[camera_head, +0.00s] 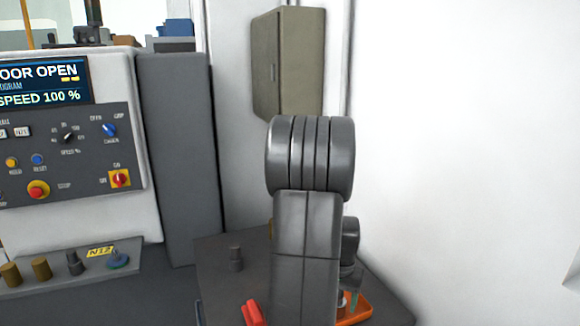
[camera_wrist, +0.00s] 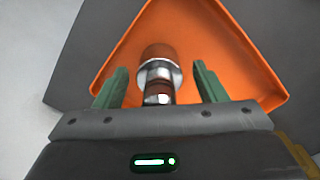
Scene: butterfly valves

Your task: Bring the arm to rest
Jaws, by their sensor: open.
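My gripper (camera_wrist: 159,76) is open in the wrist view, with its two green fingers apart. A part with a brown cap and a shiny metal collar (camera_wrist: 160,74) shows between the fingers, with gaps on both sides. It appears to be in the orange tray (camera_wrist: 215,45); whether it stands or leans I cannot tell. In the head view my arm stands upright in the middle and hides most of the gripper. A green finger (camera_head: 356,284) shows low at its right, over the orange tray (camera_head: 358,312).
A dark table (camera_head: 225,270) carries the tray, a small dark fitting (camera_head: 236,258) and a red object (camera_head: 252,312). A machine control panel (camera_head: 70,160) stands at left. A grey-green cabinet (camera_head: 285,60) hangs on the wall behind my arm. A bare white wall (camera_head: 460,150) is at right.

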